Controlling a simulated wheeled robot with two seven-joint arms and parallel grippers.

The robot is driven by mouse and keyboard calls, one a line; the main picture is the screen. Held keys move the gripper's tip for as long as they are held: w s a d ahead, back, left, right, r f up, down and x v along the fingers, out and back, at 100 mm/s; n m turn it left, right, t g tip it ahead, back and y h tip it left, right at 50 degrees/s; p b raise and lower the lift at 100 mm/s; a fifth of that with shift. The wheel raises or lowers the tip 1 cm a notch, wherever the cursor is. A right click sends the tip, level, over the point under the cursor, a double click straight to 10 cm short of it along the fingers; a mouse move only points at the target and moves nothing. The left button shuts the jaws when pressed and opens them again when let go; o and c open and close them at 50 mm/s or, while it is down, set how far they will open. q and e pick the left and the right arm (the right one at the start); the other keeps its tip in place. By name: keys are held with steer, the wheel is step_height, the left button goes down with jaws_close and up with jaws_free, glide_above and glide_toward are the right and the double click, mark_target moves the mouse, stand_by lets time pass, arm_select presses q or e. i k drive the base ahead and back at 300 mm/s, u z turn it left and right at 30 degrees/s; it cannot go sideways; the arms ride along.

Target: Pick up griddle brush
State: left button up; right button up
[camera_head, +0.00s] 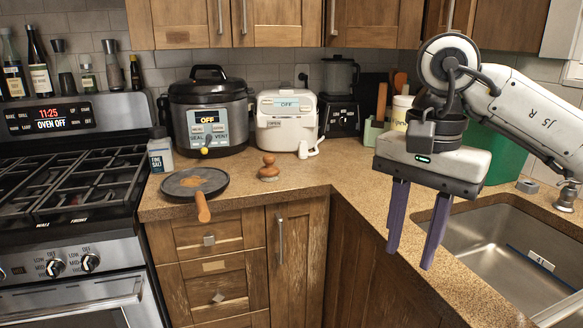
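The griddle brush (268,169) appears to be the small wooden piece with a round knob standing on the speckled counter. It is right of a dark round griddle (188,183), whose wooden handle points over the counter's front edge. My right gripper (410,259) hangs at the right, well apart from the brush, with its purple fingers pointing down. Its fingers are spread and nothing is between them. My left gripper is not in view.
A pressure cooker (208,115), a white rice cooker (287,122) and a dark blender (341,98) stand along the back. A salt container (160,152) stands near the stove (70,190). The sink (510,254) is at right. The counter right of the brush is clear.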

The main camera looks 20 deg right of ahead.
mark_target(268, 173)
steer(key=z, duration=0.3)
steer(key=i, duration=1.15)
steer(key=u, duration=0.55)
steer(key=i, duration=0.5)
steer(key=u, duration=0.3)
